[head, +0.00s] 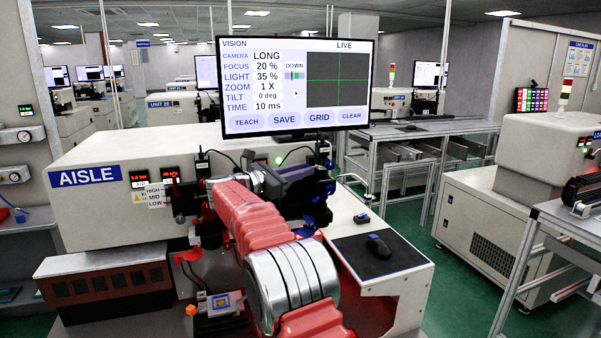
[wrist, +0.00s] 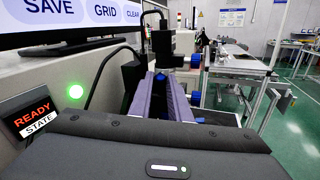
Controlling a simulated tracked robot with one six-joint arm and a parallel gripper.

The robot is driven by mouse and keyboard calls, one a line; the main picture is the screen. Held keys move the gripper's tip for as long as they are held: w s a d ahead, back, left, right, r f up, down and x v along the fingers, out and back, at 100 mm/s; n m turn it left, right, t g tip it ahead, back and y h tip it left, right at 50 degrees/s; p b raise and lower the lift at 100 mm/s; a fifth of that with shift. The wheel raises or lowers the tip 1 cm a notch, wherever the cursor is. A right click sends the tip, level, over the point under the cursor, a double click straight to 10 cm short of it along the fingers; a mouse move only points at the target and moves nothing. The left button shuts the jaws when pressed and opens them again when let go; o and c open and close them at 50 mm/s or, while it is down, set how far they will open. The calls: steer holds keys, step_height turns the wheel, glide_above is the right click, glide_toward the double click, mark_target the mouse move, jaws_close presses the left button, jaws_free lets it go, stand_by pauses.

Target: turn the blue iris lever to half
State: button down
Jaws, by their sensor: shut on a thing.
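My gripper (wrist: 162,82) reaches forward in the wrist view with its two purple fingers close together. It also shows in the head view (head: 306,168), at the dark camera unit beside the machine. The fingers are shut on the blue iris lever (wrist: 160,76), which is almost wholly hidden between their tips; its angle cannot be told. Blue knobs (wrist: 195,61) sit just right of the fingertips. The monitor (head: 296,86) reads camera LONG, focus 20 %, light 35 %, zoom 1 X, tilt 0 deg, time 10 ms. Its live picture is dark with a green cross.
The machine marked AISLE (head: 130,170) stands close on the left. A green lamp (wrist: 75,92) glows near a READY sign. Green floor lies open to the right.

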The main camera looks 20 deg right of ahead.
steer(key=shift+d, duration=0.1)
steer(key=c, duration=1.7)
jaws_free()
steer(key=shift+o, duration=0.2)
steer(key=v, duration=0.7)
steer(key=shift+a, duration=0.3)
